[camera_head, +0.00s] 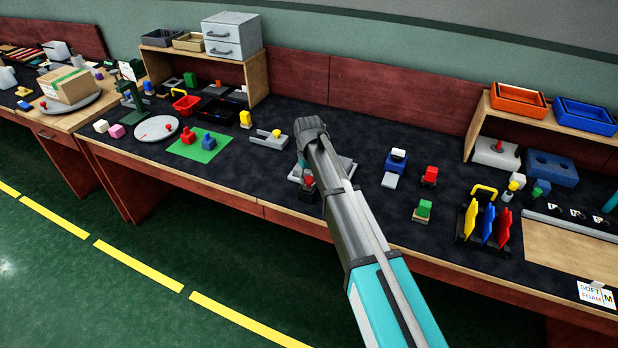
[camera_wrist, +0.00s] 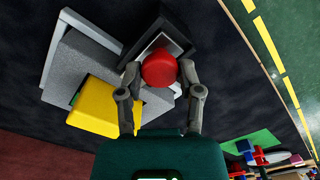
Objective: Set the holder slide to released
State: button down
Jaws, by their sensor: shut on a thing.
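In the wrist view, a round red knob (camera_wrist: 160,68) sits over a black-framed base with a pale inner face (camera_wrist: 176,33). My gripper (camera_wrist: 159,76) has its two fingers on opposite sides of the red knob, shut on it. A grey slab (camera_wrist: 84,68) with a yellow block (camera_wrist: 94,108) lies beside the knob. In the head view, a red-topped dark piece (camera_head: 308,193) shows just left of my arm, apparently the same knob and base. My arm hides most of the grey fixture (camera_head: 347,166) there. The slide's setting cannot be read.
Left of my arm stands a grey block with a yellow part (camera_head: 268,138). A rack with coloured plates (camera_head: 487,222) stands farther right. Dark bench top is bare between them.

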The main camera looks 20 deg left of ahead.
aim_at(309, 178)
jog(key=shift+s, duration=0.55)
jog(key=shift+c, duration=1.3)
grip_release()
jog(key=shift+w, duration=0.15)
jog(key=shift+w, duration=0.4)
notch_tip(309, 178, up, 14)
jog(key=p, duration=1.4)
jog(key=s+d+f+m+b, duration=0.1)
jog(key=s+d, duration=0.1)
jog(key=d, duration=0.7)
jog(key=s+d+f+m+b, duration=0.1)
jog(key=s+d+m, duration=0.1)
jog(key=d, duration=0.7)
jog(key=s+d+f+m+b, duration=0.1)
jog(key=s+d, duration=0.2)
jog(key=d, duration=0.6)
jog(key=shift+d+f+m, duration=0.25)
jog(key=shift+d+m, duration=0.05)
jog(key=shift+d, duration=0.1)
